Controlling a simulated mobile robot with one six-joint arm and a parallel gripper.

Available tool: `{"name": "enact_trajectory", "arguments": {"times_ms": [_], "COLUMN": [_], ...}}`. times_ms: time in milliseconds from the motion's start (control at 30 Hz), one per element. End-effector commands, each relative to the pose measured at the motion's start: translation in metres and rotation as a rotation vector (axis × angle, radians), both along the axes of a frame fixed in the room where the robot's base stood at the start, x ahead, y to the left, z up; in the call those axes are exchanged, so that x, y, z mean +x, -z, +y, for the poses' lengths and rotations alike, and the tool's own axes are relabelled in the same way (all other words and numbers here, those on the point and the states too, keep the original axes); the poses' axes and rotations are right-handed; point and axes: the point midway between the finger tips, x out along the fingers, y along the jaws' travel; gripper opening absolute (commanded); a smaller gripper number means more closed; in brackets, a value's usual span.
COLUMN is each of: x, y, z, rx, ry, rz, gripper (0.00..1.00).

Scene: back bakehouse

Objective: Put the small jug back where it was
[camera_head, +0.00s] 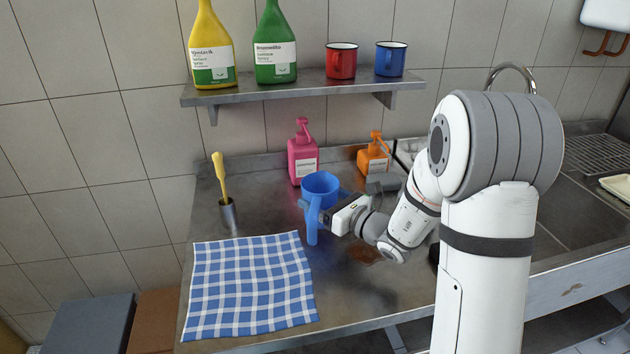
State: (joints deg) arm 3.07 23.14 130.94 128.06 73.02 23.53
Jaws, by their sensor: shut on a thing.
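The small jug (321,184) is blue, with its open mouth facing up and its handle on the near side. It is over the middle of the steel counter (262,217). My gripper (326,216) reaches in from the right and is shut on the jug, at its handle side. The fingertips are partly hidden, and I cannot tell whether the jug's base touches the counter. A brown stain (364,253) lies on the counter to the right of the jug, below my arm.
A blue checked cloth (249,287) covers the front left. A metal cup with a yellow brush (228,213) stands behind it. Pink (302,160) and orange (373,160) bottles stand at the wall. The shelf (300,87) holds bottles and mugs. The sink (574,212) is right.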

Motion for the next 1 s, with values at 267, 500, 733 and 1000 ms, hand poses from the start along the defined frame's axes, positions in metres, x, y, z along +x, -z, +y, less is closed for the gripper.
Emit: {"name": "enact_trajectory", "arguments": {"times_ms": [267, 500, 733, 1000], "x": [0.077, 0.126, 0.136, 0.136], "y": [-0.002, -0.001, 0.006, 0.035], "z": [0.009, 0.016, 0.018, 0.017], "rx": [0.000, 0.000, 0.001, 0.001], "ry": [0.012, 0.018, 0.019, 0.021], "rz": [-0.002, 0.000, 0.001, 0.000], "gripper": [0.48, 0.48, 0.48, 0.48]}}
